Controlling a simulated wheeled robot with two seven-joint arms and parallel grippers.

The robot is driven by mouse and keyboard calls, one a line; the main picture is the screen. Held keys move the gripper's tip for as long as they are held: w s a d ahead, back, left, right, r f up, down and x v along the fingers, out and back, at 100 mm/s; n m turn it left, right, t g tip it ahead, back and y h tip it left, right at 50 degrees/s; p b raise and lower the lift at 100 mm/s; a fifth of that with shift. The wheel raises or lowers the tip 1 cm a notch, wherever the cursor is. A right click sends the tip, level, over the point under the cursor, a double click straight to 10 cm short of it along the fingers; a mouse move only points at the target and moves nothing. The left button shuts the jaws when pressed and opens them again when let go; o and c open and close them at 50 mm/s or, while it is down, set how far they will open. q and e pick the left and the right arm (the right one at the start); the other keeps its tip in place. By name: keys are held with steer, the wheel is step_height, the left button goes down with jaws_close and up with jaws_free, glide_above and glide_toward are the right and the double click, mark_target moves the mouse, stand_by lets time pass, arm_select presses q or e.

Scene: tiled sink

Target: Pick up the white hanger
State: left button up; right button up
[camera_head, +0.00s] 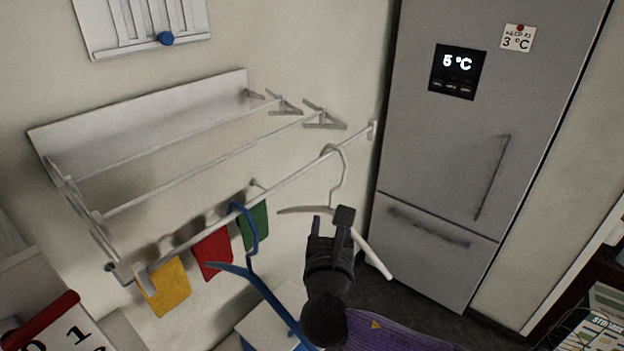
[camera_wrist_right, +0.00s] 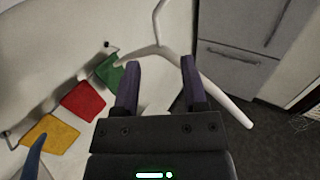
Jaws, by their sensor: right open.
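The white hanger (camera_head: 374,257) hangs by its hook from the front rail of the wall rack, to the right of the blue hanger (camera_head: 262,283). My right gripper (camera_head: 330,219) is open and empty, with its two fingers pointing up toward the middle of the white hanger, just below its neck. In the right wrist view the white hanger (camera_wrist_right: 226,98) crosses beyond the fingertips of the gripper (camera_wrist_right: 159,62), with its neck above the gap. I cannot tell whether any finger touches it. My left gripper is not in view.
The white wall rack (camera_head: 150,110) has several rails. A grey fridge (camera_head: 440,150) stands close on the right. The blue hanger is near my right arm's left side.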

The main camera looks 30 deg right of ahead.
mark_target(332, 194)
steer(key=x, duration=0.3)
steer(key=r+x, duration=0.1)
steer(key=x, duration=0.2)
steer(key=p+x, duration=0.1)
steer(key=x, duration=0.2)
steer(key=shift+w+d+r, duration=0.1)
steer(key=shift+w+r, duration=0.2)
steer(key=shift+r, duration=0.05)
jaws_close()
stand_by(0.8)
